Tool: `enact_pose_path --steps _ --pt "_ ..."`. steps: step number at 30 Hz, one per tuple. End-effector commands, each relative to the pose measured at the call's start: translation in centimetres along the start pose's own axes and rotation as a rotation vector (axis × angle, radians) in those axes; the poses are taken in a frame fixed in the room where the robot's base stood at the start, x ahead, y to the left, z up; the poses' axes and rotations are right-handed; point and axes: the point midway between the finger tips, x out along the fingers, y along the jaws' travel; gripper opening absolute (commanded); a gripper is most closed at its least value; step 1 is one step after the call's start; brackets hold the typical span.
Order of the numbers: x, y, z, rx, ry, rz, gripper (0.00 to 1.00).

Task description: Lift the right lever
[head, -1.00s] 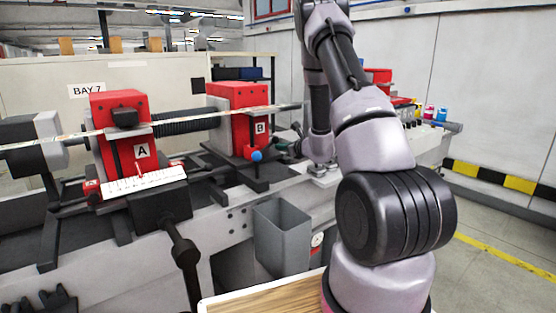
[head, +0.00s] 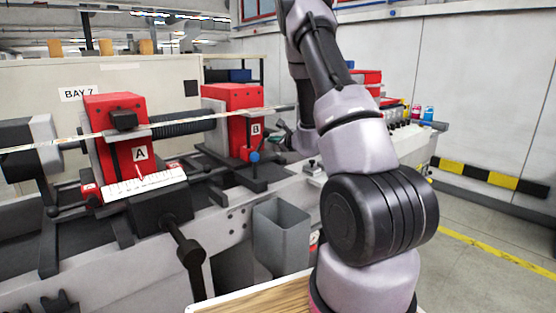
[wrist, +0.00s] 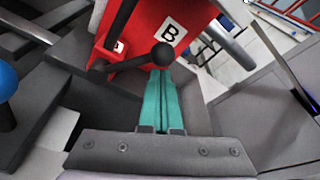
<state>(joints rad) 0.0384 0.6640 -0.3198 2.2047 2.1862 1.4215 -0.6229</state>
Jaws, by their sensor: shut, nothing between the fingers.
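The red block marked B (head: 232,112) stands on the machine bed, right of the red block marked A (head: 115,135). In the wrist view, block B (wrist: 150,25) carries a black lever with a ball knob (wrist: 162,54) pointing right across its lower face. My gripper (wrist: 162,75) has teal fingers, which are shut and empty. Their tips are right at the ball knob in the picture; I cannot tell whether they touch it. In the head view my gripper (head: 277,138) is small, beside block B's right side, and the black lever is not distinct there.
A blue ball knob (head: 254,157) stands in front of block B and also shows at the wrist view's left edge (wrist: 7,82). A shaft and pale strip run through both blocks. A grey bin (head: 281,235) hangs below the bed. Coloured bottles (head: 428,113) stand farther right.

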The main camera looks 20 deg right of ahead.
Motion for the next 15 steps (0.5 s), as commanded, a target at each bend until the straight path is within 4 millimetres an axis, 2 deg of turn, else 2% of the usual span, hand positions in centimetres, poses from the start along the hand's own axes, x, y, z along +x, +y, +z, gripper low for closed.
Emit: enact_pose_path --steps 6,15 --pt "-0.3 0.5 1.3 0.001 0.0 0.002 0.0" --pt "-0.5 0.8 2.1 0.002 0.001 0.001 0.0"
